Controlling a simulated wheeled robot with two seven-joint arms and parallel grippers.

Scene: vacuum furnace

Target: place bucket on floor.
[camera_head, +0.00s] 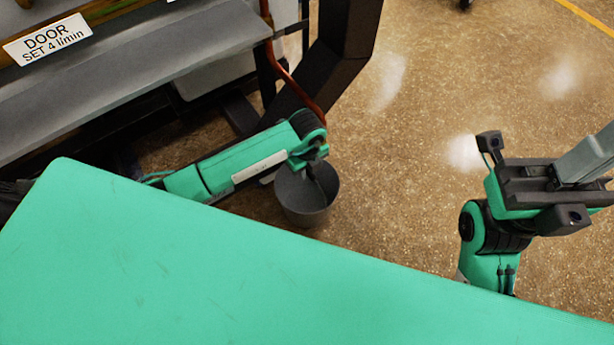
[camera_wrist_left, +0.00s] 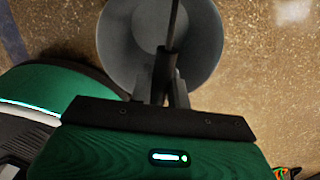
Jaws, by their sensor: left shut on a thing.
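A dark grey bucket (camera_head: 305,208) hangs or stands upright below my left gripper (camera_head: 312,158), over the brown speckled floor (camera_head: 420,120). I cannot tell whether its bottom touches the floor. In the left wrist view, I look down into the open, empty-looking bucket (camera_wrist_left: 118,45). My left gripper (camera_wrist_left: 172,88) is shut on its thin dark handle (camera_wrist_left: 175,25), which crosses the bucket's mouth. My right gripper (camera_head: 580,165) is at the right edge of the head view, away from the bucket, partly cut off; its jaw opening is unclear.
A grey-topped metal frame (camera_head: 140,75) with a "DOOR SET 4 l/min" label (camera_head: 48,38) stands at the upper left. A thick dark post (camera_head: 345,55) and a red-brown hose (camera_head: 285,75) come down near my left arm. The floor right of the bucket is open.

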